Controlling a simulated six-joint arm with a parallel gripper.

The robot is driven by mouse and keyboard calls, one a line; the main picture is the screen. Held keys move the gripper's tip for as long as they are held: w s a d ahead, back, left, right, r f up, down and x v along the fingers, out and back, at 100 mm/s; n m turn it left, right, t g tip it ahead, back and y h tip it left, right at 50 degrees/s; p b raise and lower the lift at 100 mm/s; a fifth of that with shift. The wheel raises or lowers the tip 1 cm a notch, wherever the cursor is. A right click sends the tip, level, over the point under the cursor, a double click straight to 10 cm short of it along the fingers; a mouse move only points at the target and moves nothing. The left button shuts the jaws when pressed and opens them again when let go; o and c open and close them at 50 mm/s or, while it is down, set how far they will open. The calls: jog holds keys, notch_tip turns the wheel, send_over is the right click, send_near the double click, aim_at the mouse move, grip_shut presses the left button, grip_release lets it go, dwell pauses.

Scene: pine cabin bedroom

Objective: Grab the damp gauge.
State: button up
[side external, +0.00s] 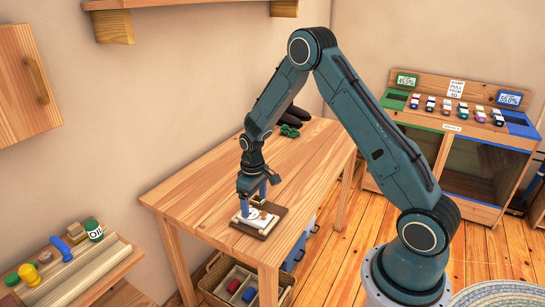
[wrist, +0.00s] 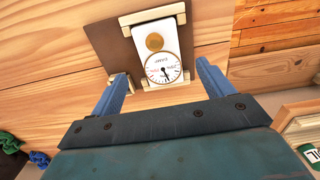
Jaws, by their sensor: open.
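The damp gauge (wrist: 160,42) is a white block with a round dial and a brass-coloured disc. It lies on a brown board (wrist: 112,45) with cream strips at its ends, on the wooden table (side external: 185,198). In the side external view the gauge (side external: 254,219) is partly hidden under my gripper. My gripper (wrist: 160,74) is open and empty, with one blue finger on each side of the dial end in the wrist view. In the side external view my gripper (side external: 257,196) points down just above the gauge. I cannot tell whether the fingers touch it.
Green and black items (side external: 290,130) lie at the table's far end. A shelf (side external: 100,265) with an oil can (side external: 94,231) stands at the lower left. The table around the board is mostly clear.

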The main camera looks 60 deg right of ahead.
aim_at(255, 215)
jog(key=shift+f, duration=2.35)
jog(key=c, duration=1.2)
jog(key=shift+o, duration=0.2)
jog(key=shift+r, duration=0.2)
notch_tip(255, 215, up, 20)
jog(key=shift+f, duration=0.15)
